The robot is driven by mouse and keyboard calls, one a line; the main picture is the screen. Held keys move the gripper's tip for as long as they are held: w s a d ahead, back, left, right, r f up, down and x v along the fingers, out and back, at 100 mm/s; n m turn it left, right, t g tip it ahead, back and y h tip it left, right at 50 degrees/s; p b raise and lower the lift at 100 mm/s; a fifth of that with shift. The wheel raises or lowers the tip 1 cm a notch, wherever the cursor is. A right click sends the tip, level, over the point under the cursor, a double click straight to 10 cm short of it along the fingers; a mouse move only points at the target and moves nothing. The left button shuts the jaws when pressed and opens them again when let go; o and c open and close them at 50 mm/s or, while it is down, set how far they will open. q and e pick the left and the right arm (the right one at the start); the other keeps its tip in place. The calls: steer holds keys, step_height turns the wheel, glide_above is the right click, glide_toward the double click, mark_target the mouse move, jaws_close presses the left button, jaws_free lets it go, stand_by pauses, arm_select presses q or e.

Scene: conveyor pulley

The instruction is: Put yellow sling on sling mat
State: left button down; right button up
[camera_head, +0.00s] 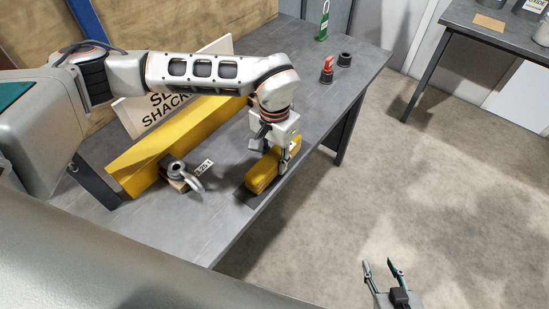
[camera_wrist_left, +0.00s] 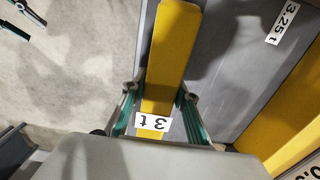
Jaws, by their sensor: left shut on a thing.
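The yellow sling (camera_head: 262,174) is a long folded bundle near the front edge of the grey bench. It also shows in the left wrist view (camera_wrist_left: 173,48), lengthwise between the fingers. My left gripper (camera_head: 273,152) is shut on it from above. A white "3 t" label (camera_wrist_left: 152,123) shows by the sling's lower end. A dark mat (camera_head: 247,197) shows at the sling's near end and partly under it. I cannot tell whether the sling touches the mat. My right gripper (camera_head: 383,272) is open and empty above the floor, away from the bench.
A metal shackle (camera_head: 182,172) lies by a "3.25 t" label (camera_head: 203,166), left of the sling. A long yellow block (camera_head: 150,155) stands before a white sign (camera_head: 213,50). A red-topped item (camera_head: 326,70) and a dark cylinder (camera_head: 344,59) stand at the bench's far end.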

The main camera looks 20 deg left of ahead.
mark_target(274, 154)
arm_select(q)
steer(key=c, duration=1.6)
jaws_free()
steer(key=shift+f, duration=0.1)
step_height(274, 154, up, 12)
steer(key=shift+r, duration=0.15)
